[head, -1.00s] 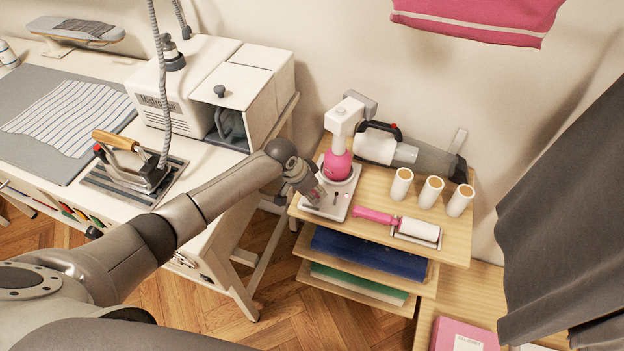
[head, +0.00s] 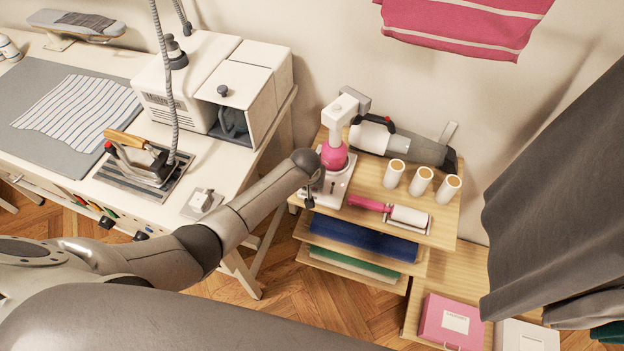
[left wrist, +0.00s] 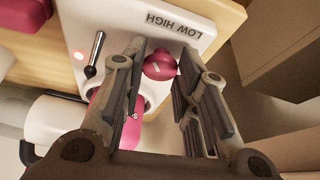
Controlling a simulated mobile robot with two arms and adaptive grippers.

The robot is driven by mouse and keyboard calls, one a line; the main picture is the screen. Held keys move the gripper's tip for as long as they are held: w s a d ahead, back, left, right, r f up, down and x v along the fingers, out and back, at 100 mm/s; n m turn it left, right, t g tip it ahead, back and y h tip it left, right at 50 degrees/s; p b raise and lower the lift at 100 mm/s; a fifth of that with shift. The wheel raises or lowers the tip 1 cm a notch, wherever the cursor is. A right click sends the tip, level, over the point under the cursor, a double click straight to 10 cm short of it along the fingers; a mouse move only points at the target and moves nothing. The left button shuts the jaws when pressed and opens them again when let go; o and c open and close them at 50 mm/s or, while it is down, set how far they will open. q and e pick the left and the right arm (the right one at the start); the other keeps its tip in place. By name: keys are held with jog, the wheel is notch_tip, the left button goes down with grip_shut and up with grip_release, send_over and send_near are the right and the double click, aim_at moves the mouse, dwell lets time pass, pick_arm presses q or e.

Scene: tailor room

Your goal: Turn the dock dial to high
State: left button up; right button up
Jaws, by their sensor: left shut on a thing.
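The white dock (head: 338,190) stands on the wooden shelf top, with a pink round part (head: 334,157) under its upright post. In the left wrist view, a small crimson dial (left wrist: 160,65) sits on the white dock plate (left wrist: 196,22) beside the upside-down words LOW and HIGH. My left gripper (left wrist: 163,68) has its fingers on both sides of the dial and is shut on it. A light mark shows on the dial; I cannot tell which word it points to. In the head view my left arm hides the dial. My right gripper is not in view.
A pink-handled lint roller (head: 390,211), several white cylinders (head: 421,182) and a handheld vacuum (head: 410,148) share the shelf. An iron (head: 140,160) stands on the table at left.

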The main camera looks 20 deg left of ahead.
pick_arm(q)
jog(key=shift+w, duration=0.1)
jog(key=shift+r, duration=0.1)
dwell(0.3)
jog(key=o, duration=1.1)
jog(key=shift+c, duration=0.2)
jog(key=v, duration=1.2)
jog(key=shift+d, duration=0.1)
